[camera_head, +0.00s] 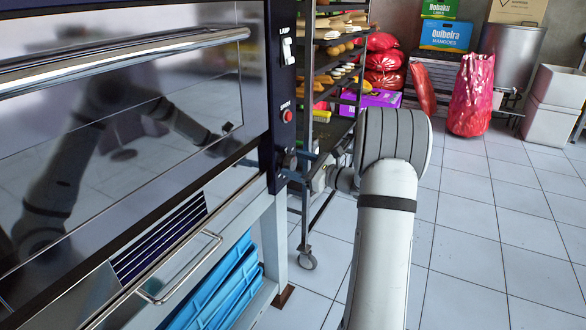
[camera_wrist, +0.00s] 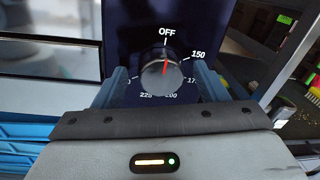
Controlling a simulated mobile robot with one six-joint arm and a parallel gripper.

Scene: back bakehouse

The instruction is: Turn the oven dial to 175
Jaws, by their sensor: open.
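The oven dial (camera_wrist: 160,76) is a dark round knob on the oven's dark blue panel in the wrist view. Its red pointer line points up toward OFF. Around it I read OFF, 150, a partly hidden "17", 200 and 225; a label at the left is cut to "0". My gripper (camera_wrist: 160,85) is open, its blue fingers to the left and right of the dial, with gaps visible to both sides. In the head view my gripper (camera_head: 297,167) is at the lower end of the panel, and the dial is mostly hidden there.
The oven's glass door (camera_head: 130,130) fills the left, with a long bar handle above. The lamp switch (camera_head: 288,51) and a red button (camera_head: 287,116) sit above on the panel. A rack of bread (camera_head: 333,60) stands close behind. Tiled floor (camera_head: 480,240) is clear at right.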

